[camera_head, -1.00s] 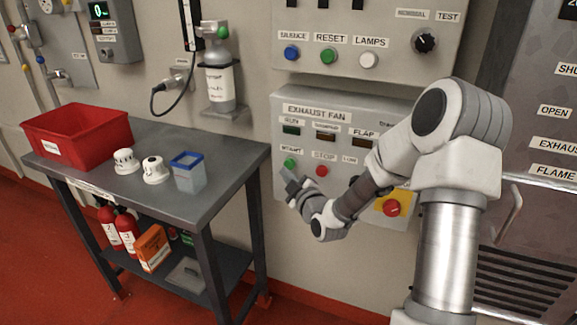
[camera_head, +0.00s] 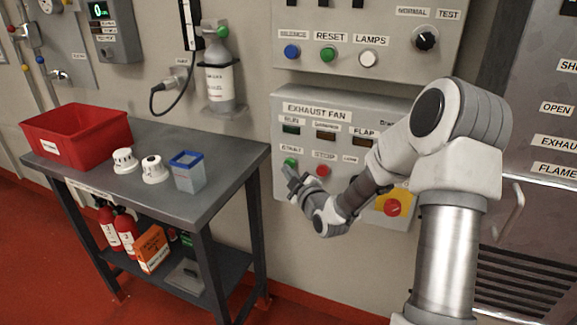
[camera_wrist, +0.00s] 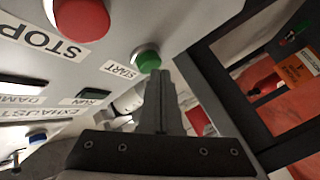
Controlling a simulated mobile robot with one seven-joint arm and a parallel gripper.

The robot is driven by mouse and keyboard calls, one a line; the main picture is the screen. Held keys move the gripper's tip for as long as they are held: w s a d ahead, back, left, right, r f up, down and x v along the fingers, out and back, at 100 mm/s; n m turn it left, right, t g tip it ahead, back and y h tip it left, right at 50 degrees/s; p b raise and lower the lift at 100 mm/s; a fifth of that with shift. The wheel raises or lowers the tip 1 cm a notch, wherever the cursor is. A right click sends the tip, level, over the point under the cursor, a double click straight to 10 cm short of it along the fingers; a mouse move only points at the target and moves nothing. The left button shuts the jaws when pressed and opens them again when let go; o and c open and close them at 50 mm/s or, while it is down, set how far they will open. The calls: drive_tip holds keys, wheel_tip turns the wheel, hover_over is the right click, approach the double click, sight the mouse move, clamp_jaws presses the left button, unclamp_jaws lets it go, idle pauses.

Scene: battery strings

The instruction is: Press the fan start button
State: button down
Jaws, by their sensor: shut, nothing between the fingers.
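The green fan start button (camera_head: 290,161) is on the exhaust fan panel (camera_head: 345,104), under a START label. In the wrist view the green button (camera_wrist: 148,60) shows in its silver collar, just beyond the fingertips. My gripper (camera_head: 289,172) is shut and empty, its tips at or just below the button in the head view. In the wrist view the closed fingers (camera_wrist: 160,76) point at the button. I cannot tell whether they touch it. The red stop button (camera_head: 322,170) is just to the right, and it shows large in the wrist view (camera_wrist: 82,18).
A red and yellow emergency button (camera_head: 392,207) sits lower right on the panel, behind my arm. Another panel above has blue, green (camera_head: 328,54) and white buttons. A grey table (camera_head: 222,150) with a red bin (camera_head: 78,136) stands left.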

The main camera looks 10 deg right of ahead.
drive_tip(key=shift+w+d, duration=0.3)
drive_tip(key=shift+w, duration=0.15)
idle(0.5)
idle(0.3)
drive_tip(key=shift+s+a+b, duration=0.6)
drive_tip(key=shift+s+b, duration=0.05)
drive_tip(key=shift+s, duration=0.25)
drive_tip(key=s+a+b, duration=0.1)
drive_tip(key=s, duration=0.1)
drive_tip(key=s+a+b, duration=0.1)
drive_tip(key=s+a, duration=0.1)
idle(0.7)
